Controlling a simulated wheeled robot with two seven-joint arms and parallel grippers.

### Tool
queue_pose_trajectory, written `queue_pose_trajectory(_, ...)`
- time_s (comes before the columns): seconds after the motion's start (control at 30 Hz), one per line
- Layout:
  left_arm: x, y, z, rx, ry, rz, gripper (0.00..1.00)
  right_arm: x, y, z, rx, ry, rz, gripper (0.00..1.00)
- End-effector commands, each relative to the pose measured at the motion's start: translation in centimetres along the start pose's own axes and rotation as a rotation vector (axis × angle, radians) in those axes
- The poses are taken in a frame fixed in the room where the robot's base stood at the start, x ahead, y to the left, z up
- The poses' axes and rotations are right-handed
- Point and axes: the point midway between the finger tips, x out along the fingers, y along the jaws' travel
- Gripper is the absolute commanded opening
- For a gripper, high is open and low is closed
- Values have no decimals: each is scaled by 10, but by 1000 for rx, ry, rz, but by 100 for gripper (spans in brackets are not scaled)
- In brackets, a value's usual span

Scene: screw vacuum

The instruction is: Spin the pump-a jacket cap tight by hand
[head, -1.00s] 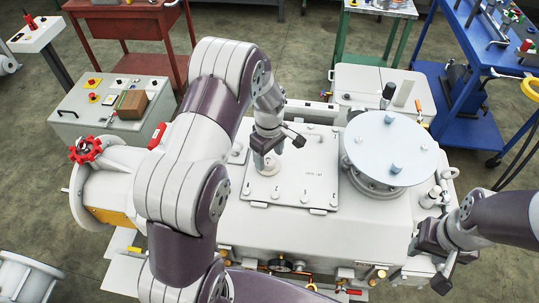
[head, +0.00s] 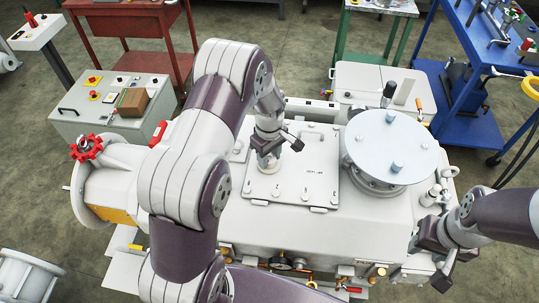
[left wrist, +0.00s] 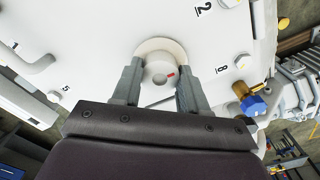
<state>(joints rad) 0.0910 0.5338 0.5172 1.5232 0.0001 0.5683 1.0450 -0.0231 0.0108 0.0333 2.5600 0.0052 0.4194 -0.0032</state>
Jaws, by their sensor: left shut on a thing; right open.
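The jacket cap (left wrist: 160,68) is a pale round cap with a small red mark, seated on the white pump casing in the left wrist view. My left gripper (left wrist: 160,88) has its two fingers on either side of the cap and is shut on it. In the head view my left gripper (head: 270,160) points down at the left edge of the square cover plate (head: 305,180), and the cap is mostly hidden under it. My right gripper (head: 436,252) is open and empty beside the casing's right end.
A round pale blue disc (head: 388,148) with upright pegs stands on the casing right of the plate. A red handwheel (head: 86,148) is at the left end. A control box (head: 112,108), a red cart (head: 130,22) and a blue cart (head: 462,112) stand behind on the floor.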

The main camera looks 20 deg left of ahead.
Motion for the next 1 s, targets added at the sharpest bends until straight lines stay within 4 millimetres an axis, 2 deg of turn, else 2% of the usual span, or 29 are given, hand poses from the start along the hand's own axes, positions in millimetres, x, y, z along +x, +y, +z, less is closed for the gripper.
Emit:
queue_pose_trajectory(0.27,-1,1,-1,203,2,2,13,-3,0,0,0,0,0,43)
queue_pose_trajectory(1.0,-2,2,-2,908,5,3,13,-10,0,-1,0,0,0,43)
